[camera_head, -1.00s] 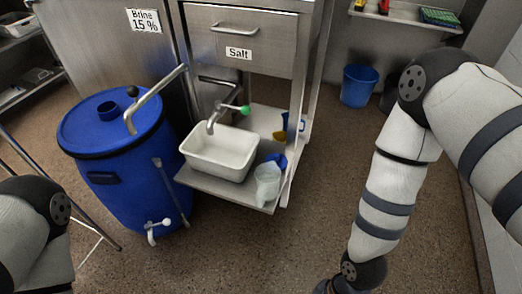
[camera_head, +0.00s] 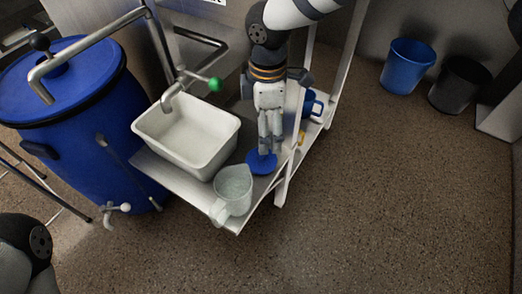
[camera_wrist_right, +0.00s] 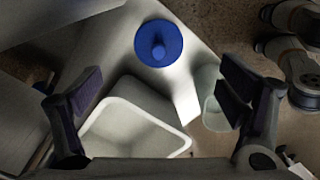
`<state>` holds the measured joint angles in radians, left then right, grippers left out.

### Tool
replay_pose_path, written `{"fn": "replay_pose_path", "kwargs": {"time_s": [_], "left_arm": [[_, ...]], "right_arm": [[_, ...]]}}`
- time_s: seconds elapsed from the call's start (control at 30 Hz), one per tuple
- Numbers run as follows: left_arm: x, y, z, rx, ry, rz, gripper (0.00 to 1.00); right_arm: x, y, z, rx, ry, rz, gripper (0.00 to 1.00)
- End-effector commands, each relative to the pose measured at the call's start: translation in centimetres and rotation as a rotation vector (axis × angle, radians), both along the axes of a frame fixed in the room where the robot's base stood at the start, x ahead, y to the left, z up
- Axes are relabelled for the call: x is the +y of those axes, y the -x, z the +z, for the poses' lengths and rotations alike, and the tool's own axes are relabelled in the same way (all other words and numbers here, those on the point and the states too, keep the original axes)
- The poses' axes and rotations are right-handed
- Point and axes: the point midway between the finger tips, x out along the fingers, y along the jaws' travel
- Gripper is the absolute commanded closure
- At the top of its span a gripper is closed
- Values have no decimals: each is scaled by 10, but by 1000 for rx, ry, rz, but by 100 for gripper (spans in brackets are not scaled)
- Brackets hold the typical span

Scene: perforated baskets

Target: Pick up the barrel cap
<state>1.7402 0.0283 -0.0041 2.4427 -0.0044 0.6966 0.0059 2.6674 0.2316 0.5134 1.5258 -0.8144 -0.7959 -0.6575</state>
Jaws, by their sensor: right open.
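The barrel cap (camera_head: 261,163) is a round blue disc lying flat on the steel shelf. In the right wrist view the cap (camera_wrist_right: 172,45) shows a small raised knob at its middle. My right gripper (camera_head: 270,146) points down just above the cap and partly covers it in the head view. In the wrist view my right gripper (camera_wrist_right: 160,88) has its two fingers wide apart, with nothing between them. The cap is ahead of the fingers, roughly centred between them. My left gripper is out of view; only part of my left arm shows at lower left.
A white tub (camera_head: 187,135) stands left of the cap under a green-knobbed tap (camera_head: 190,90). A clear jug (camera_head: 232,190) stands in front of the cap. A blue cup (camera_head: 312,104) is behind, near a shelf post. A blue barrel (camera_head: 85,130) stands at left.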

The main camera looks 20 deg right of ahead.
Motion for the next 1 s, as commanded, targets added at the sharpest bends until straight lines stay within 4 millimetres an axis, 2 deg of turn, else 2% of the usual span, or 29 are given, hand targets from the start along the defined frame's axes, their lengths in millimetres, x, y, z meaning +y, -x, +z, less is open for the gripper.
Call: {"fn": "replay_pose_path", "kwargs": {"time_s": [0.07, 0.13, 0.3, 0.47, 0.7, 0.8, 1.0], "left_arm": [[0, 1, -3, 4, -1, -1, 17], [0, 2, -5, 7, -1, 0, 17], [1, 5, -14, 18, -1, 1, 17], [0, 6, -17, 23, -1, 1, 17], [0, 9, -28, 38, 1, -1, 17], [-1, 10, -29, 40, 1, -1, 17], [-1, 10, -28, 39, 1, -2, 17]], "right_arm": [[-2, -5, 2, -10, 8, 9, 11], [-2, -6, -7, -9, 10, 11, 11], [-2, -4, -47, -6, 9, 11, 11], [-1, -5, -67, -9, 10, 10, 11], [4, 1, -111, -7, 9, 10, 11], [4, 0, -117, -10, 8, 10, 11], [4, 0, -116, -12, 8, 10, 13]]}}
